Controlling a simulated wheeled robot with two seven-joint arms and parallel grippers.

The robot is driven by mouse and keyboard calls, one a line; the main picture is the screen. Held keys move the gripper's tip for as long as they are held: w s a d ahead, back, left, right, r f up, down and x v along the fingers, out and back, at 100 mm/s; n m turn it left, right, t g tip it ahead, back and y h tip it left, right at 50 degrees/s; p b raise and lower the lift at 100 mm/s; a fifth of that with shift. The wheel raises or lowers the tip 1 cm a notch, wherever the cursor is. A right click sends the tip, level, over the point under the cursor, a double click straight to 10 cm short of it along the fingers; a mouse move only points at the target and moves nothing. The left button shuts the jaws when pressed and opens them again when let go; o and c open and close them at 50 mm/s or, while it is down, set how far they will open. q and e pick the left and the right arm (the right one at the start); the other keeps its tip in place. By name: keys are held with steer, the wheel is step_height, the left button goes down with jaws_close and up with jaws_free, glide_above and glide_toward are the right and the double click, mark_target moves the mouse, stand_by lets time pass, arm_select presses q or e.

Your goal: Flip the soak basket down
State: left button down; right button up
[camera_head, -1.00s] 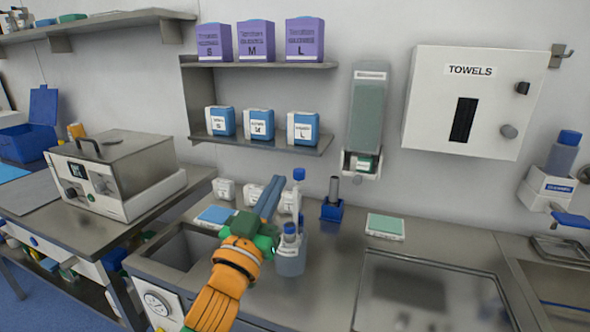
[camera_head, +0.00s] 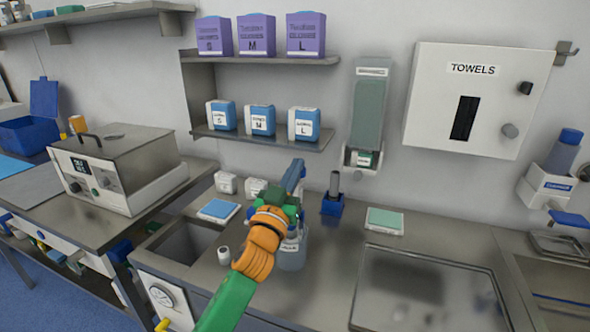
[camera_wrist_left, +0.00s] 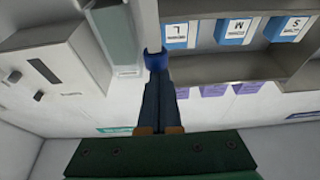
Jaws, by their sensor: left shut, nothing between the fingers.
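I cannot make out the soak basket for certain. A pale upright post (camera_wrist_left: 147,22) with a blue knob (camera_wrist_left: 156,60) shows in the left wrist view, right at my left fingertips; whether they touch it I cannot tell. My left gripper (camera_head: 298,165) is shut and empty, and in the left wrist view its fingers (camera_wrist_left: 158,85) lie together. In the head view it reaches over the counter and hides the knob. A grey bottle (camera_head: 292,258) stands behind and below it, partly hidden. An open basin (camera_head: 190,245) lies left of the bottle. My right gripper is out of view.
A blue stand with a grey cylinder (camera_head: 332,202) is close on the right. Shelves (camera_head: 262,140) hold several boxes behind. A covered sink (camera_head: 425,290) lies to the right.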

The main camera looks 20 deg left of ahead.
arm_select(q)
step_height(320, 180, down, 8)
steer(key=b, duration=0.6)
steer(key=shift+r+b, duration=0.1)
steer(key=shift+b, duration=0.25)
steer(key=shift+s+r, duration=0.15)
steer(key=shift+s, duration=0.05)
steer(key=shift+w, duration=0.1)
steer(key=r+p, duration=0.4)
steer(key=shift+w+a, duration=0.1)
steer(key=shift+w, duration=0.1)
steer(key=b+v, duration=0.2)
steer(key=v, duration=0.8)
steer(key=shift+s, duration=0.3)
